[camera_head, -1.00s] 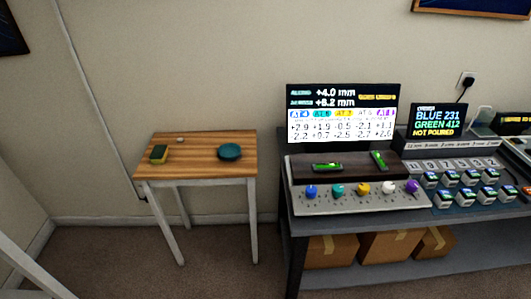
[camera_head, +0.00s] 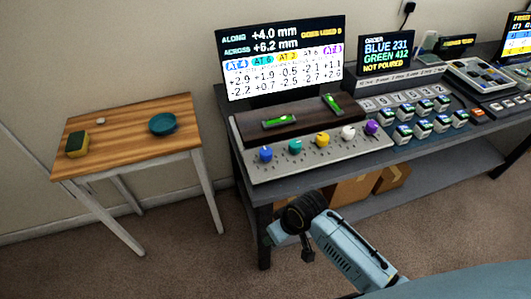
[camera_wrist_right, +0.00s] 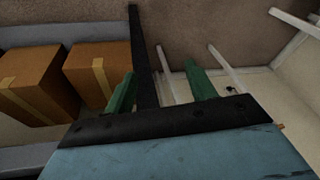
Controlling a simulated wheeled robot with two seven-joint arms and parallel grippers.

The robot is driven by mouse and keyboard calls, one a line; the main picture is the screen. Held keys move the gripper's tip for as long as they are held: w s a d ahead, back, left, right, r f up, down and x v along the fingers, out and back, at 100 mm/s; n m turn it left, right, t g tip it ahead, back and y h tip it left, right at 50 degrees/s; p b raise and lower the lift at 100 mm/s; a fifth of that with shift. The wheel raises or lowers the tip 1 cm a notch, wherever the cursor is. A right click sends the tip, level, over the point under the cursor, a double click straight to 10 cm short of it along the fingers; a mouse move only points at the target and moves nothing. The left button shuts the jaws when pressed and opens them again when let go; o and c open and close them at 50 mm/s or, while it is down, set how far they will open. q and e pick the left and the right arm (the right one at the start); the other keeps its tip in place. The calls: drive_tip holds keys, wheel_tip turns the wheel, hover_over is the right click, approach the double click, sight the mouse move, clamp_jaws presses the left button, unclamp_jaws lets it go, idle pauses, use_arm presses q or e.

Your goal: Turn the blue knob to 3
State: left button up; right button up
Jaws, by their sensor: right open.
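The blue knob (camera_head: 265,154) is the leftmost in a row of coloured knobs on the sloped front of a grey panel (camera_head: 330,157). Its pointer is too small to read. On the screen (camera_head: 283,55) above, the blue label seems to read "AT 4", but it is small. My right arm reaches in from the lower right in the head view, its end below and in front of the panel, well apart from the knob. My right gripper (camera_wrist_right: 162,80) is open and empty in the wrist view, green fingers spread. My left gripper is out of view.
Teal (camera_head: 295,146), yellow (camera_head: 322,139), white (camera_head: 348,132) and purple (camera_head: 372,126) knobs sit right of the blue one. A dark block (camera_head: 290,119) with two green levels lies behind. Cardboard boxes (camera_wrist_right: 95,72) stand on the lower shelf. A wooden table (camera_head: 120,132) stands left, across a gap.

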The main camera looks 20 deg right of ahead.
drive_tip(key=w+a+r+n+b, duration=0.1)
drive_tip(key=w+a+r+n, duration=0.15)
drive_tip(key=r, duration=0.65)
drive_tip(key=g+h, duration=0.2)
drive_tip(key=h, duration=0.1)
approach(266, 151)
drive_tip(key=shift+n, duration=0.45)
wheel_tip(266, 151, down, 9)
drive_tip(key=shift+w+d+r+b, duration=0.1)
drive_tip(key=shift+w+d+b, duration=0.05)
drive_tip(key=shift+b, duration=1.1)
